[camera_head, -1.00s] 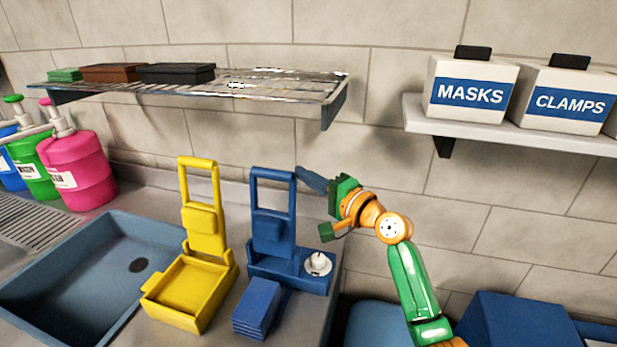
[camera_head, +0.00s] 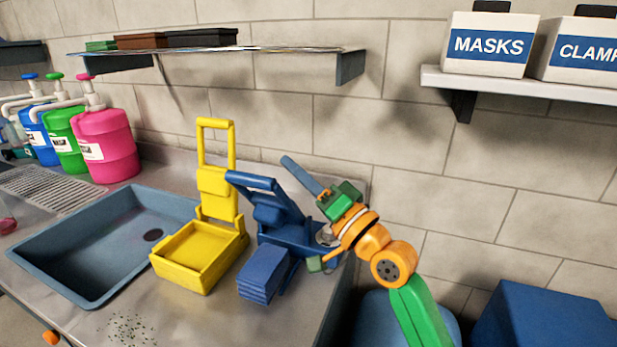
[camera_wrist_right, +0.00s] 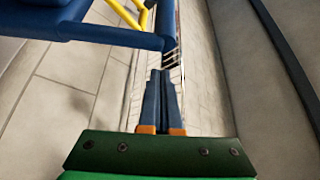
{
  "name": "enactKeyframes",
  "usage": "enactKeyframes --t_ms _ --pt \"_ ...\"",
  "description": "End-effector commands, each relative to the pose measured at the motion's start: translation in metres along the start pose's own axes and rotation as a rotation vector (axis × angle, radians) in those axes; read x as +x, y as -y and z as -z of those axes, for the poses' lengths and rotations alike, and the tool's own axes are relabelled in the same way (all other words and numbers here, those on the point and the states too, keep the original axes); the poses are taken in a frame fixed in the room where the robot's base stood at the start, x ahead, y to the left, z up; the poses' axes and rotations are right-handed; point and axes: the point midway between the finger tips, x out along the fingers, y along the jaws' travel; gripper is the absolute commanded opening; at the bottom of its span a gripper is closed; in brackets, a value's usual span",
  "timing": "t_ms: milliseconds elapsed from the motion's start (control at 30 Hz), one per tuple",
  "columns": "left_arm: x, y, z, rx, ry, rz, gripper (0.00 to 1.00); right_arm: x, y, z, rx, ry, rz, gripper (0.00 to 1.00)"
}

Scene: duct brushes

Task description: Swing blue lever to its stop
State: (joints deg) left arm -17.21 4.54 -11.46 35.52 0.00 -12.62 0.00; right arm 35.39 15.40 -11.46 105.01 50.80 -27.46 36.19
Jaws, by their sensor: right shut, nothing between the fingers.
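The blue lever (camera_head: 254,182) is a U-shaped handle on a blue press-like device (camera_head: 292,232). It is tipped well forward from upright, over the device. My right gripper (camera_head: 287,161) is shut and empty, its dark fingers pointing up and left just right of and behind the lever. In the right wrist view the closed fingertips (camera_wrist_right: 161,73) are close to the end of the blue bar (camera_wrist_right: 95,32). I cannot tell whether they touch. My left gripper is not in view.
A yellow device (camera_head: 200,255) with an upright lever stands left of the blue one. A blue stack (camera_head: 263,272) lies in front. A sink (camera_head: 115,245) and coloured pump bottles (camera_head: 104,145) are farther left. Wall shelves hang above, one with a MASKS box (camera_head: 490,45).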

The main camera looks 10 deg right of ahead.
Motion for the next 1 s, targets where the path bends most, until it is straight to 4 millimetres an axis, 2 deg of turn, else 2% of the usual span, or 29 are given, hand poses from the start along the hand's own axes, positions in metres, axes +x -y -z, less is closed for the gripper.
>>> enactKeyframes --t_ms 33,500,800,1000 --pt "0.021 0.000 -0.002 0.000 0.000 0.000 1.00 -0.008 -0.007 -0.014 -0.040 0.002 0.022 0.00" --pt "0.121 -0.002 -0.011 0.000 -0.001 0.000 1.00 -0.052 -0.008 -0.089 -0.415 0.001 0.242 0.00" --pt "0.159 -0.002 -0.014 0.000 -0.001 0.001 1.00 -0.069 -0.019 -0.118 -0.591 0.002 0.342 0.00" --pt "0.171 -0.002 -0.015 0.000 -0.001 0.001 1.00 -0.075 -0.025 -0.128 -0.582 0.001 0.341 0.00"
